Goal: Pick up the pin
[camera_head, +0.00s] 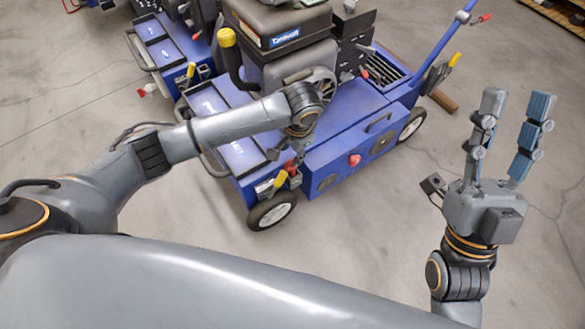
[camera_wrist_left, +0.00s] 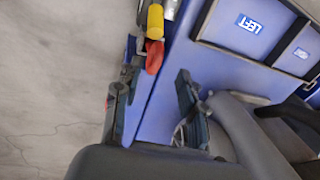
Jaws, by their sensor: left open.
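A red tab-like piece (camera_wrist_left: 154,57) and a yellow cylindrical grip (camera_wrist_left: 155,20) sit together at the edge of the blue machine in the left wrist view. In the head view, the red piece (camera_head: 290,168) and yellow grip (camera_head: 278,183) are at the machine's front corner, above a wheel. I cannot tell for sure which of these is the pin. My left gripper (camera_wrist_left: 154,82) is open, its fingers to either side of the blue edge, with the red piece just beyond the tips. In the head view it is partly hidden by its wrist. My right gripper (camera_head: 518,97) is open and empty, raised at the right.
The blue machine (camera_head: 330,165) carries a dark engine, a tray marked LEFT (camera_wrist_left: 250,25) and a red side knob (camera_head: 355,160). A second blue machine (camera_head: 170,50) stands behind to the left. A wooden piece (camera_head: 440,101) lies near the rear wheel. Concrete floor is clear in front.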

